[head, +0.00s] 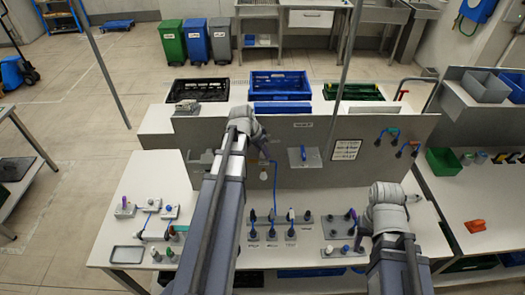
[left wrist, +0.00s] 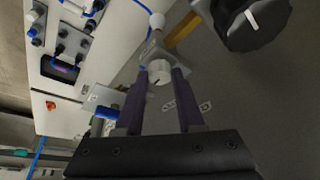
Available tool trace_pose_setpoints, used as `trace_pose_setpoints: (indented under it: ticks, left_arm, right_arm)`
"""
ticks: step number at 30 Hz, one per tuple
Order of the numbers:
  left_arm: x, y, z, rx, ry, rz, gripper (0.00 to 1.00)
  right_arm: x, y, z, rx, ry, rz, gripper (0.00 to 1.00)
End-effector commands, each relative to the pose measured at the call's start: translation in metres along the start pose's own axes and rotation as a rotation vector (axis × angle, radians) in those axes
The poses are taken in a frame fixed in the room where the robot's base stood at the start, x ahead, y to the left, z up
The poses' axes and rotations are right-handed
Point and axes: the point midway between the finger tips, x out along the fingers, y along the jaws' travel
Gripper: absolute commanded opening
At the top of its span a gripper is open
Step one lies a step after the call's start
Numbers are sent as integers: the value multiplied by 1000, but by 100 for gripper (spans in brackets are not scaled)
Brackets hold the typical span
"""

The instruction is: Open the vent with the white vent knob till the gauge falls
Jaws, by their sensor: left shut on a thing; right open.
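In the left wrist view, my left gripper (left wrist: 158,78) is shut on the white vent knob (left wrist: 159,70), a small round knob with a dark mark on its face. A dark round part with a white pointer (left wrist: 250,22) is at the upper right; I cannot tell whether it is the gauge, and I read no value. A white ball (left wrist: 157,20) is close by; it also shows in the head view (head: 263,176). My right gripper (head: 357,232) is open, low over the table's right part.
A grey upright panel (head: 300,130) stands behind the white table (head: 150,190). A blue handle on a plate (head: 312,156) is on the panel to the right. Several dark-topped knobs on grey plates (head: 272,232) stand on the table. A blue tube (head: 273,185) hangs by the left arm.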

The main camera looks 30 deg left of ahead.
Motion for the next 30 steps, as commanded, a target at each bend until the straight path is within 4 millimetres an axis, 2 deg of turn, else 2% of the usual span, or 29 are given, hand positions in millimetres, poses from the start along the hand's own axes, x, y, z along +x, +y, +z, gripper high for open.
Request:
trace_pose_setpoints:
  ticks: [3,4,11,22,30]
  left_arm:
    - [0,0,0,1,-1,0,0]
    - [0,0,0,1,-2,0,39]
    - [0,0,0,0,-1,0,65]
    - [-3,0,0,-1,0,0,67]
    - [-26,0,-1,-2,0,0,67]
  right_arm:
    - [0,0,0,0,0,0,50]
    - [0,0,0,0,0,0,50]
    - [0,0,0,0,0,0,50]
    - [-3,0,0,1,0,0,50]
    - [-25,2,2,8,-1,-1,50]
